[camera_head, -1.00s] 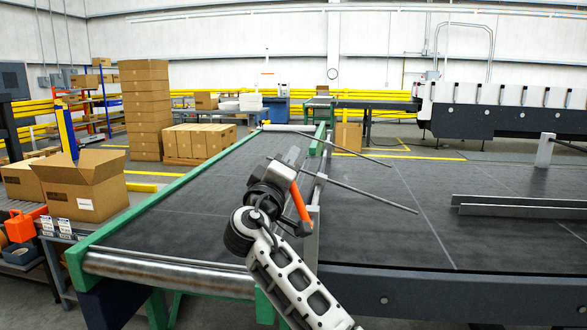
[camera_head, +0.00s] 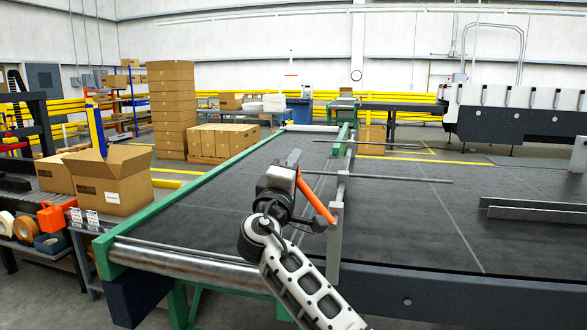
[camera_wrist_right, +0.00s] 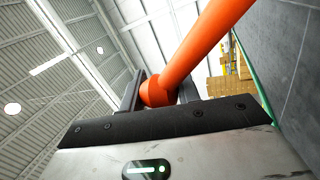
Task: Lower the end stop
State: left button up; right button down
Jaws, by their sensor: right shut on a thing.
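The orange handle (camera_head: 317,201) is a slim bar slanting down to the right, its lower end at a grey upright bracket (camera_head: 335,228) on the conveyor's near side. The end stop appears to be the long frame beside it, with thin rods (camera_head: 400,179) reaching right, nearly level, over the dark belt. My right gripper (camera_head: 295,165) is at the handle's upper end. In the right wrist view the orange handle (camera_wrist_right: 200,50) runs between the two dark fingers, which are shut on it. My left gripper is not in view.
The green-framed conveyor (camera_head: 215,200) lies left of the bracket, and a wide dark belt (camera_head: 410,225) lies right of it. A metal guide (camera_head: 530,212) rests on that belt. An open carton (camera_head: 115,180) stands at left. Box stacks and yellow rails are behind.

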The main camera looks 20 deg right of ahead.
jog(key=shift+d+f, duration=0.1)
jog(key=shift+f, duration=0.25)
jog(key=c, duration=1.3)
grip_release()
jog(key=shift+o, duration=1.4)
jog(key=shift+r, duration=0.15)
jog(key=shift+s, duration=0.1)
pick_arm(q)
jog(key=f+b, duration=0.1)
jog(key=b, duration=0.2)
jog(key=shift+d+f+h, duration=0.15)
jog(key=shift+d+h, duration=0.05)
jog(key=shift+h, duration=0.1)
pick_arm(e)
jog(key=v, duration=1.5)
jog(key=shift+s+a, duration=0.3)
